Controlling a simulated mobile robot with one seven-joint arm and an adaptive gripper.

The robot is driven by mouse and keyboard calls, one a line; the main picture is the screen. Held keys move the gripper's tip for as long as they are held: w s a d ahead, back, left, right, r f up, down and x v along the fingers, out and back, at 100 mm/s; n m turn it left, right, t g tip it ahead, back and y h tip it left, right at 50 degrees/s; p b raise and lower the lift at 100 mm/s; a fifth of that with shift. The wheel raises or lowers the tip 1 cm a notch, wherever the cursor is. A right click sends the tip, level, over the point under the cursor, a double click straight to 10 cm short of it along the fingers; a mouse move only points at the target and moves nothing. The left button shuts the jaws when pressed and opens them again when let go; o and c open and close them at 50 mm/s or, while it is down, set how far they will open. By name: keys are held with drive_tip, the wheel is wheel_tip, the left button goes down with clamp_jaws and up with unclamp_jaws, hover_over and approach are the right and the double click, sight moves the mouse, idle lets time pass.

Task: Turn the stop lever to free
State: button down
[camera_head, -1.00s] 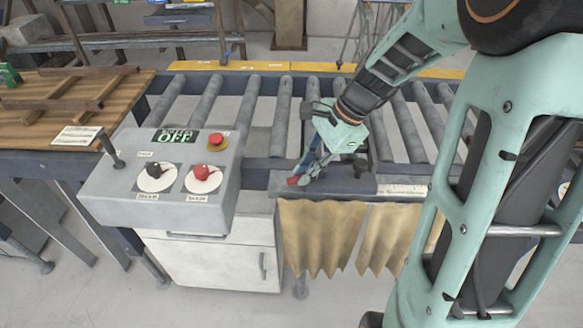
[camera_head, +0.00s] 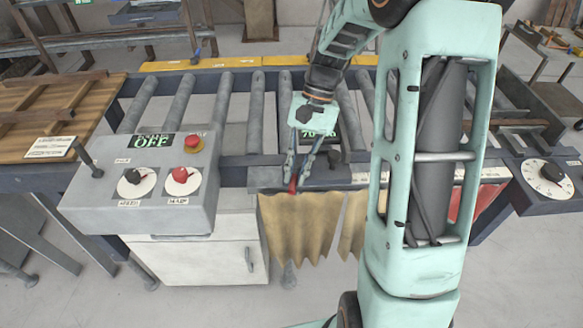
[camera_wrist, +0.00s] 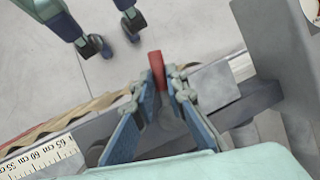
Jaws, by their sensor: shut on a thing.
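The stop lever's red grip (camera_head: 293,184) shows at the front rail of the roller conveyor, above the tan curtain. It also shows in the wrist view (camera_wrist: 157,68), sticking out past my fingertips toward the floor side. My gripper (camera_head: 299,168) points down at the rail with its blue fingers on either side of the lever. In the wrist view, my gripper (camera_wrist: 166,88) is closed around the red grip. The lever's pivot and any free or locked marking are hidden or too small to read.
A grey control box (camera_head: 140,182) with a red button, two knobs and an OFF display stands left. A ruler strip (camera_head: 361,178) runs along the rail to the right. A white dial (camera_head: 548,180) is far right.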

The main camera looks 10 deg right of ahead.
drive_tip(key=shift+d+n+h, duration=0.4)
drive_tip(key=shift+n, duration=0.7)
drive_tip(key=shift+g, duration=0.3)
drive_tip(key=c, duration=1.9)
unclamp_jaws()
drive_tip(key=shift+c, duration=0.2)
drive_tip(key=v, duration=1.2)
